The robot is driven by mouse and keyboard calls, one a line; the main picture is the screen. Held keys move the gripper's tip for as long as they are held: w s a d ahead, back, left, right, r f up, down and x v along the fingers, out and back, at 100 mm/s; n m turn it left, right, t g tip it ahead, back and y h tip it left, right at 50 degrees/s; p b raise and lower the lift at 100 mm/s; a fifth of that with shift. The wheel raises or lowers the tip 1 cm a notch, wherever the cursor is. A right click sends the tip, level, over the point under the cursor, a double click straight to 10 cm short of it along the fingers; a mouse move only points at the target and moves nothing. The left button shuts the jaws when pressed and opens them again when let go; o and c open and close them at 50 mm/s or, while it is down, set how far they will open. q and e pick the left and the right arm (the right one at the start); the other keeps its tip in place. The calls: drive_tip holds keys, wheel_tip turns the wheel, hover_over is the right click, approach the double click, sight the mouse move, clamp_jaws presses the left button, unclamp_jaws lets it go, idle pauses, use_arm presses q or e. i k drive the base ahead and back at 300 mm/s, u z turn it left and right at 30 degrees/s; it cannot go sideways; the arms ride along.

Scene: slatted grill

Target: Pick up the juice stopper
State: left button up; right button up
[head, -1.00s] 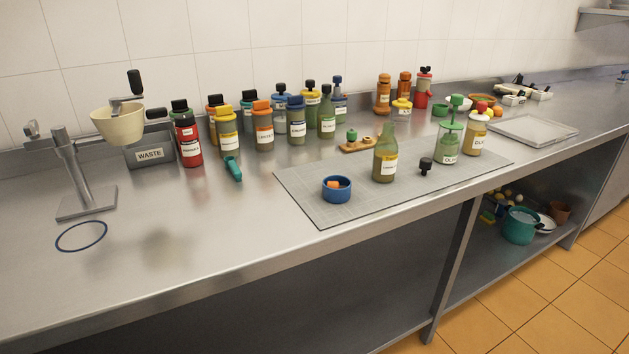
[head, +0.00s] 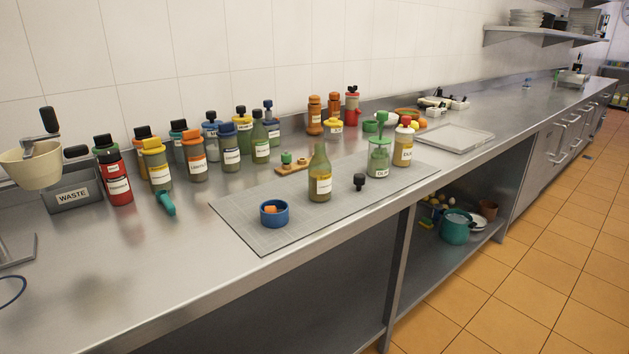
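A small black stopper (head: 360,182) stands on the grey mat (head: 250,228) on the steel counter. It is to the right of an open-necked olive-green bottle (head: 320,178) with a yellow and white label, and apart from it. I cannot read that label. A smaller green stopper-like piece (head: 286,158) sits on a wooden board (head: 293,168) behind the mat. Neither of my grippers is in view.
A blue bowl (head: 274,213) with an orange piece stands at the mat's front left. A green pump bottle (head: 379,158) and a red-capped bottle (head: 403,147) stand right of the stopper. Several bottles line the back.

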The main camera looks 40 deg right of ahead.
sight(359, 179)
drive_tip(key=z, duration=3.15)
drive_tip(key=i, duration=1.7)
drive_tip(key=u, duration=3.25)
